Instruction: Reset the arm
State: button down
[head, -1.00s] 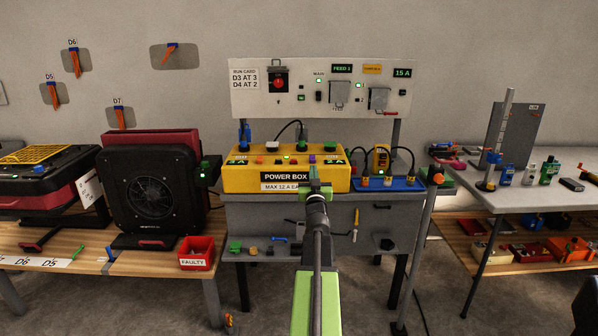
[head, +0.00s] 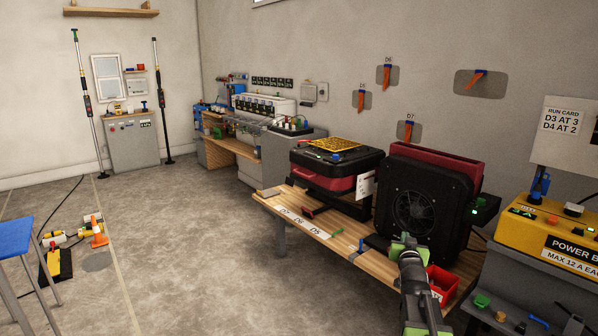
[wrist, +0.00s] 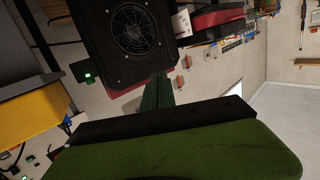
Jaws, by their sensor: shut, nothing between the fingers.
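My gripper (head: 408,240) shows in the head view at the lower right, in front of the black fan unit (head: 418,205). It is shut and holds nothing. In the wrist view the green fingers (wrist: 157,92) are together and point toward the same fan unit (wrist: 130,30). My green and dark arm rises from the bottom edge of the head view. I cannot tell how far the fingertips are from the fan.
The wooden bench (head: 330,236) carries the fan and a black and red case (head: 335,170). A red bin (head: 441,284) sits beside my arm. The yellow power box (head: 545,228) is at the right. An orange cone (head: 98,231) stands on the open floor at left.

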jog(key=s+a+f+n+g+y, duration=0.1)
jog(key=s+a+f+g+y, duration=0.15)
jog(key=a+f, duration=0.55)
jog(key=s+a+f+n+g+y, duration=0.2)
jog(key=a+f+g, duration=0.15)
jog(key=a, duration=0.85)
jog(key=s+a+f+n+g, duration=0.1)
jog(key=s+a+f+g, duration=0.15)
jog(key=s, duration=0.45)
jog(key=s+a+f+g, duration=0.2)
jog(key=s+f+g, duration=0.15)
jog(key=s, duration=0.35)
jog(key=s+a+f+n+g, duration=0.1)
jog(key=s+a+f+g, duration=0.2)
jog(key=s, duration=0.5)
notch_tip(320, 180, up, 24)
jog(key=d+p, duration=0.1)
jog(key=p, duration=2.3)
jog(key=shift+w+d+g+y+p, duration=0.15)
jog(key=shift+w+g+y+p, duration=0.15)
jog(key=shift+w+y+p, duration=0.15)
